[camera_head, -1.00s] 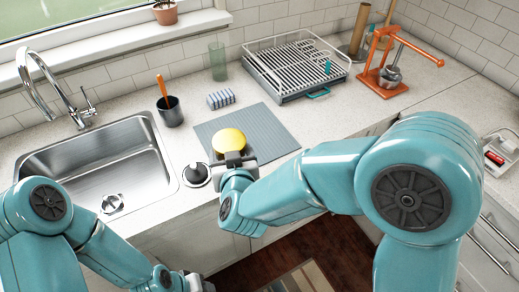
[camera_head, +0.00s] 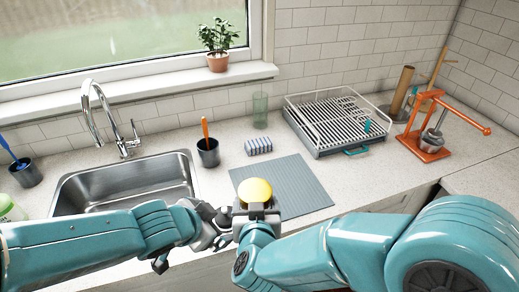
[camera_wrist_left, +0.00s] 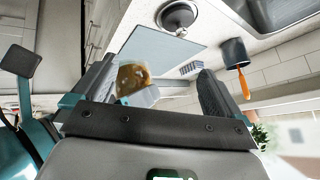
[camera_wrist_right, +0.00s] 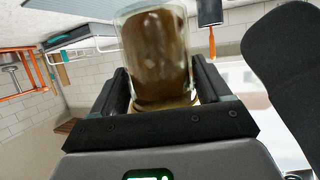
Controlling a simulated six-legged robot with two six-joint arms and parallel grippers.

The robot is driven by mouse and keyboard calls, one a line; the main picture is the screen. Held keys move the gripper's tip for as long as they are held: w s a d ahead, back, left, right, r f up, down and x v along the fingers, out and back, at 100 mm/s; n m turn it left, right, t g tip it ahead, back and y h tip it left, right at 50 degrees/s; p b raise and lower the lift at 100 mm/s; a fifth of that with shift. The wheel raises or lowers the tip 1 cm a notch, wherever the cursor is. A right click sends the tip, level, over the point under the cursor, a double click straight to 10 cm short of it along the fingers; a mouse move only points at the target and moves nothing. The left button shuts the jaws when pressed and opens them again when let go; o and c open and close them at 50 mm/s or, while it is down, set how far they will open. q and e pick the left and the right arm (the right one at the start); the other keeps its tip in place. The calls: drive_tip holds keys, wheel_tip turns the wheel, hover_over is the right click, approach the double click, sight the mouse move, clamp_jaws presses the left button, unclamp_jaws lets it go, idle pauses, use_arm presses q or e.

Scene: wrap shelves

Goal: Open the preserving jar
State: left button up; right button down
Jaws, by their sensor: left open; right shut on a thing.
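The preserving jar has a yellow lid (camera_head: 254,190), which shows above my right gripper (camera_head: 258,212) in the head view. In the right wrist view the glass jar (camera_wrist_right: 155,50) with brown contents sits between the fingers of that gripper, which is shut on it. My left gripper (camera_head: 218,228) is just left of the jar, open and empty. In the left wrist view the jar (camera_wrist_left: 132,78) appears between the spread fingers (camera_wrist_left: 155,85), beyond their base. I cannot tell whether the left fingers touch it. The jar's lower body is hidden in the head view.
A grey mat (camera_head: 295,190) lies behind the jar. The sink (camera_head: 125,182) is to the left, with a dark cup (camera_head: 208,155) holding an orange-handled tool beside it. A striped sponge (camera_head: 258,146), dish rack (camera_head: 340,125) and orange press (camera_head: 425,140) stand further back.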

use_arm(q)
drive_tip(key=w+d+r+n+t+h, duration=0.1)
drive_tip(key=w+d+r+t+h, duration=0.2)
drive_tip(key=r, duration=0.5)
drive_tip(key=w+d+r+t, duration=0.2)
drive_tip(key=w+r, duration=0.3)
drive_tip(key=r, duration=0.4)
drive_tip(key=w+d+r+n+t+h, duration=0.1)
drive_tip(key=w+d+r+t+h, duration=0.2)
drive_tip(key=r, duration=0.5)
drive_tip(key=w+a+r+n+t+y, duration=0.4)
drive_tip(key=w+a+r+n+y, duration=0.4)
drive_tip(key=n+y, duration=0.35)
drive_tip(key=m+g+h, duration=0.2)
drive_tip(key=m+g, duration=0.1)
drive_tip(key=g, duration=1.5)
approach(259, 190)
drive_tip(key=f, duration=0.8)
drive_tip(key=shift+w+a+f, duration=0.15)
drive_tip(key=shift+w+f, duration=0.1)
drive_tip(key=shift+w, duration=0.15)
